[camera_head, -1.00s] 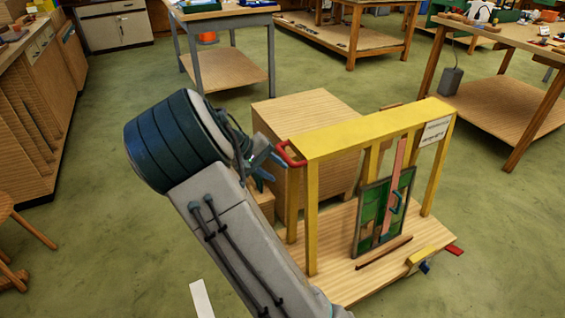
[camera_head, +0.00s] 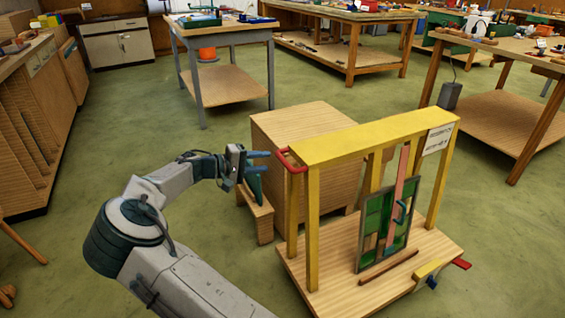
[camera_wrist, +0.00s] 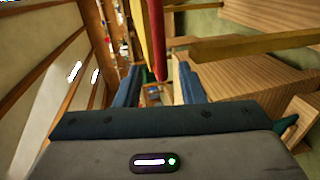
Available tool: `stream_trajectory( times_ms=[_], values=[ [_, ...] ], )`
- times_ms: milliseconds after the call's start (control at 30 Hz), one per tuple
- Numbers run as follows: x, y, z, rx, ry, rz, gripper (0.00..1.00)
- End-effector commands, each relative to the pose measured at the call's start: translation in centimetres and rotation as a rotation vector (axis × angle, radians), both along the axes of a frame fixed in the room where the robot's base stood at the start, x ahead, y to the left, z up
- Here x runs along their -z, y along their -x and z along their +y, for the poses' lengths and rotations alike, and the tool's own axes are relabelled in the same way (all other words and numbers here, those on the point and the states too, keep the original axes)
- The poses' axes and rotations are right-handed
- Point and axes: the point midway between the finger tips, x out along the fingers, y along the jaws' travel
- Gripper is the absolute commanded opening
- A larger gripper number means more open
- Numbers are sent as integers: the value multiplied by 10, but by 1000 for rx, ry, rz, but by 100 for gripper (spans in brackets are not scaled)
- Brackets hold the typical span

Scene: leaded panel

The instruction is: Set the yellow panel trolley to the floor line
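The yellow panel trolley (camera_head: 372,140) stands at the centre right, a yellow frame on a wooden base, holding a green leaded panel (camera_head: 376,232). A red handle (camera_head: 290,160) sticks out from the left end of its top beam. My gripper (camera_head: 268,161) is just left of that handle, pointing at it, with a small gap. In the wrist view the two blue fingers are apart and nothing is gripped; the red handle (camera_wrist: 156,45) appears ahead between them. The floor line is not visible now.
A wooden cabinet (camera_head: 305,140) with a low step (camera_head: 257,214) stands close behind the trolley and gripper. A red pedal-like piece (camera_head: 461,264) sticks out at the base's right. Workbenches stand at the back and right. Green floor is open at left.

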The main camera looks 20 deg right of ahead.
Motion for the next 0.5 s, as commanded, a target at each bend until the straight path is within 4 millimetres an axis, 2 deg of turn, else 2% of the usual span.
stream_trajectory(
  times_ms=[33, 200, 333, 500],
  values=[
    [4, 0, -12, 5, 1, 1, 36],
    [11, -1, -45, 2, 1, 1, 36],
    [14, -2, -63, 1, 0, 1, 36],
    [16, -3, -75, 0, 0, 0, 36]
  ],
)
